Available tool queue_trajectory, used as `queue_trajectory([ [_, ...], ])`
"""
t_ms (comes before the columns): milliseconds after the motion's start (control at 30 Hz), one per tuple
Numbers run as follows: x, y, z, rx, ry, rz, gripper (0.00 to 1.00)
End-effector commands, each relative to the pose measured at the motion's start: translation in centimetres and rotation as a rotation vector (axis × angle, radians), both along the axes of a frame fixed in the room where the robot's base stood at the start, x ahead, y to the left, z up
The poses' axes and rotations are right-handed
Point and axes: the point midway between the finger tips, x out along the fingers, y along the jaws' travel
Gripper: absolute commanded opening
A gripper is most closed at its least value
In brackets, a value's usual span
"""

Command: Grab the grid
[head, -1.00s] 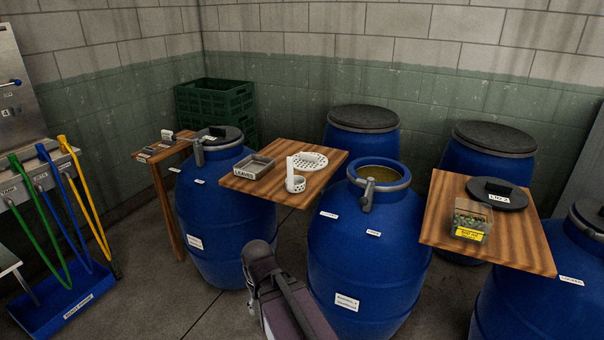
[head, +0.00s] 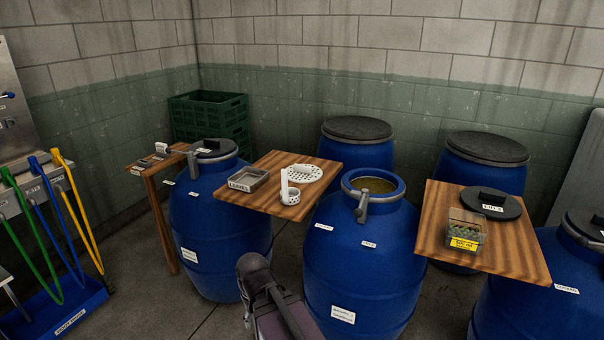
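The grid looks to be the white perforated round plate (head: 303,174) with a raised grip on top. It lies flat on the middle wooden board (head: 262,202), near its back right corner. A white perforated cup (head: 289,196) with a tall upright handle stands just in front of it and overlaps its left edge in the picture. Part of my dark arm shows at the bottom centre, in front of and below the board. My gripper's fingers do not show. Nothing of mine touches the grid.
A grey tray labelled LEAVES (head: 248,180) sits left of the grid. An open blue barrel (head: 362,260) stands right of the board. Another board (head: 520,250) bears a black lid (head: 491,204) and a clear box of olives (head: 466,231). Green crates (head: 208,120) stand behind.

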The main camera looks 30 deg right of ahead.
Motion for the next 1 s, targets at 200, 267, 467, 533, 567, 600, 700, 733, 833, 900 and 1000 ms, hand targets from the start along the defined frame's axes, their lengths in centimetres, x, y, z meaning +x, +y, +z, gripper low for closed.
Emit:
queue_trajectory([
  [200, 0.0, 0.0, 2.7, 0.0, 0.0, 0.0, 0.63],
  [267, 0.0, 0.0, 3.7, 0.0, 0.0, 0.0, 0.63],
  [467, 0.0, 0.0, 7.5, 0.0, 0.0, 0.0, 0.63],
  [533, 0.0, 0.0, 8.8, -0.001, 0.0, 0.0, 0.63],
  [567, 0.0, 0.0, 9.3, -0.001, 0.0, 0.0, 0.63],
  [600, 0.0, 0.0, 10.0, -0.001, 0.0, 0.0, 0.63],
  [700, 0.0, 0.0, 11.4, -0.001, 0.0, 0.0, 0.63],
  [733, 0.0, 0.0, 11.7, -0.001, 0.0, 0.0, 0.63],
  [833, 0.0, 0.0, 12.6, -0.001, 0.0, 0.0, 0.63],
  [900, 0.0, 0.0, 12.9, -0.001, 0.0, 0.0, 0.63],
  [1000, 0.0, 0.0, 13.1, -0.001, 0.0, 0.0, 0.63],
])
